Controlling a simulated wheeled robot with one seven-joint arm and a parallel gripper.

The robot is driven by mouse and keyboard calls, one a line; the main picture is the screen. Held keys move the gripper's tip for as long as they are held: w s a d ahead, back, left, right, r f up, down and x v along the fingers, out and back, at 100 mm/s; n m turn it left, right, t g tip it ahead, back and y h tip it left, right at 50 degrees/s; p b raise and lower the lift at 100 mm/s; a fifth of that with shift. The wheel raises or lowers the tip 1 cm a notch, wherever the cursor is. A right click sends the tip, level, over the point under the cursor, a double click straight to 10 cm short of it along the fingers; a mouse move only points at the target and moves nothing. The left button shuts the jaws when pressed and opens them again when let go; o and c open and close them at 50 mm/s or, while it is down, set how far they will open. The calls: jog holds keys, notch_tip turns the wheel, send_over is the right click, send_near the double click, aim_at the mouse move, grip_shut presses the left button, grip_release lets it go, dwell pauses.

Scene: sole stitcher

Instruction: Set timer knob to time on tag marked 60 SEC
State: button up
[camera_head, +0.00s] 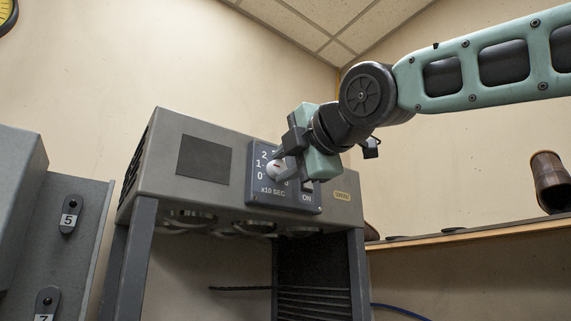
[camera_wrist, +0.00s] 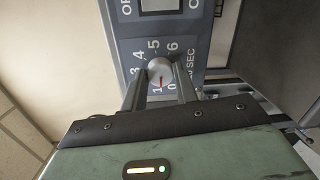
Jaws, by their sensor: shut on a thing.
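The timer knob (camera_head: 281,168) is a round pale knob on a dark blue panel (camera_head: 254,188) marked with digits and "x10 SEC". My gripper (camera_head: 290,160) is at the panel, its two fingers on either side of the knob. In the wrist view, my gripper (camera_wrist: 160,92) is shut on the knob (camera_wrist: 159,68). A red mark on the knob points toward the bottom of that picture, near the low digits; its exact reading is unclear. The digits 3 to 6 show around the far side; the fingers partly cover the lower ones. No tag reading 60 SEC can be made out.
The panel is on the front of a grey machine (camera_head: 200,130) on legs. An ON switch (camera_head: 308,186) sits right of the knob, close to my gripper. A yellow label (camera_head: 342,196) is farther right. A wooden shelf (camera_head: 480,232) bears a brown boot-like object (camera_head: 549,180).

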jog(key=m+b, duration=0.1)
jog(key=m, duration=0.4)
jog(key=shift+f+g, duration=0.15)
jog(key=shift+g, duration=0.15)
jog(key=m+y+b, duration=0.1)
jog(key=m+b, duration=0.1)
jog(key=m, duration=0.3)
jog(key=shift+w+d+g, duration=0.1)
jog(key=shift+g, duration=0.2)
jog(key=m+b, duration=0.1)
jog(key=m, duration=0.3)
jog(key=shift+f, duration=0.1)
jog(key=m+y+b, duration=0.1)
jog(key=m, duration=0.4)
jog(key=m+y+b, duration=0.1)
jog(key=m, duration=0.4)
jog(key=shift+g, duration=0.3)
jog(key=m, duration=0.5)
jog(key=m+t+p, duration=0.1)
jog(key=m+p, duration=0.1)
jog(key=m, duration=0.3)
jog(key=shift+m, duration=0.3)
jog(key=m+p, duration=0.2)
jog(key=m, duration=0.3)
jog(key=shift+t, duration=0.4)
jog(key=shift+f+m+p, duration=0.1)
jog(key=shift+m+p, duration=0.2)
